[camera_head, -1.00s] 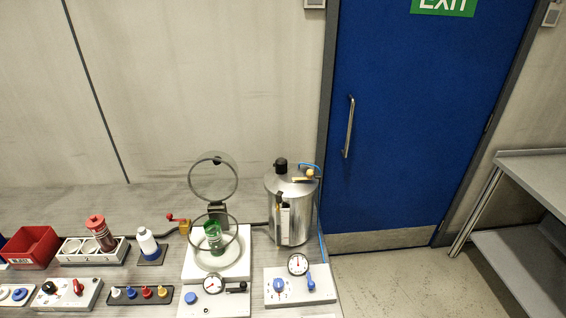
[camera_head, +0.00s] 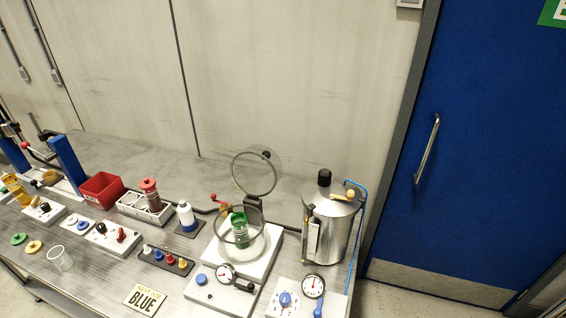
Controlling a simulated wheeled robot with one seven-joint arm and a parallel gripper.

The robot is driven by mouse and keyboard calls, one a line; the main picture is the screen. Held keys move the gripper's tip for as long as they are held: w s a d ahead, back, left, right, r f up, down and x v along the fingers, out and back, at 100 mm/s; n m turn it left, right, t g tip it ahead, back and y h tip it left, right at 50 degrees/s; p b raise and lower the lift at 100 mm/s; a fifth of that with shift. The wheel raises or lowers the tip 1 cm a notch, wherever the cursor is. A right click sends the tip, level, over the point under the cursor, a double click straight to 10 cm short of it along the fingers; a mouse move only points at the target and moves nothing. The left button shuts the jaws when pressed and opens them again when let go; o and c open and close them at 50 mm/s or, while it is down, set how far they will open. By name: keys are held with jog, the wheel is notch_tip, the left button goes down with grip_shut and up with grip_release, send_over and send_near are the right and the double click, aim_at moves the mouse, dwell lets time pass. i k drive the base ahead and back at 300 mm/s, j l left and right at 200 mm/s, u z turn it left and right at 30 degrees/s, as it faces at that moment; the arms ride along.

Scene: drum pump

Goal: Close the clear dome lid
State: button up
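The clear dome lid (camera_head: 255,172) stands raised, upright on its hinge at the back of a white base unit (camera_head: 262,262). It has a dark rim and a small black knob. Below it is a round clear-walled chamber (camera_head: 222,247) with an open top. A green container (camera_head: 239,230) stands inside the chamber. A dial gauge (camera_head: 226,273), a blue knob and a black lever sit on the front of the unit. My gripper is not in view.
A tall metal pot (camera_head: 330,228) with a blue hose stands close right of the dome unit. A white bottle (camera_head: 187,217), a red bin (camera_head: 101,188), a row of small coloured knobs (camera_head: 165,261) and a sign reading BLUE (camera_head: 145,299) are to the left. A blue door (camera_head: 455,160) is at right.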

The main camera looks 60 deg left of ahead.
aim_at(266, 154)
jog(key=i+u, duration=0.45)
jog(key=i+l+u, duration=0.3)
jog(key=i+u, duration=0.5)
jog(key=u, duration=0.2)
jog(key=i+l+u, duration=0.15)
jog(key=u, duration=0.35)
jog(key=i+l+u, duration=0.3)
jog(key=u, duration=0.15)
jog(key=i+l+u, duration=0.2)
jog(key=u, duration=0.3)
jog(key=i+l+u, duration=0.1)
jog(key=l+u, duration=1.35)
jog(key=i+u, duration=0.2)
jog(key=u, duration=0.25)
jog(key=i+l+u, duration=0.1)
jog(key=u, duration=0.35)
jog(key=i+l+u, duration=0.15)
jog(key=u, duration=0.3)
jog(key=i, duration=0.05)
